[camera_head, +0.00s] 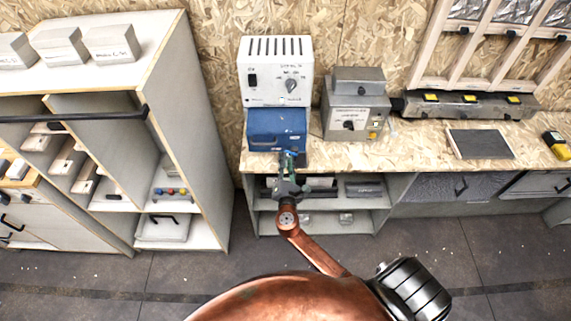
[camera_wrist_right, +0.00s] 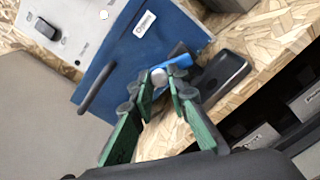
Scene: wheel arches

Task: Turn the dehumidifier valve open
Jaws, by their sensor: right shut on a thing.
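The dehumidifier (camera_head: 277,75) is a white box with a dark switch and a dial, above a blue lower part (camera_head: 277,125). It stands on the wooden bench against the wall. In the wrist view the blue part (camera_wrist_right: 140,50) has a small valve (camera_wrist_right: 158,77) with a blue lever (camera_wrist_right: 177,56) near its lower edge. My right gripper (camera_head: 289,160) is in front of the blue part, its green fingers (camera_wrist_right: 162,84) shut on the valve. The fingertips cover part of the valve, and its exact angle is hard to tell. My left gripper is out of view.
A grey metal box (camera_head: 355,105) stands right of the dehumidifier. A dark handle (camera_wrist_right: 97,88) sticks out beside the fingers, and a black flat object (camera_wrist_right: 222,76) lies on the bench. Open shelves (camera_head: 350,215) are below; a tall white shelf unit (camera_head: 200,150) is at left.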

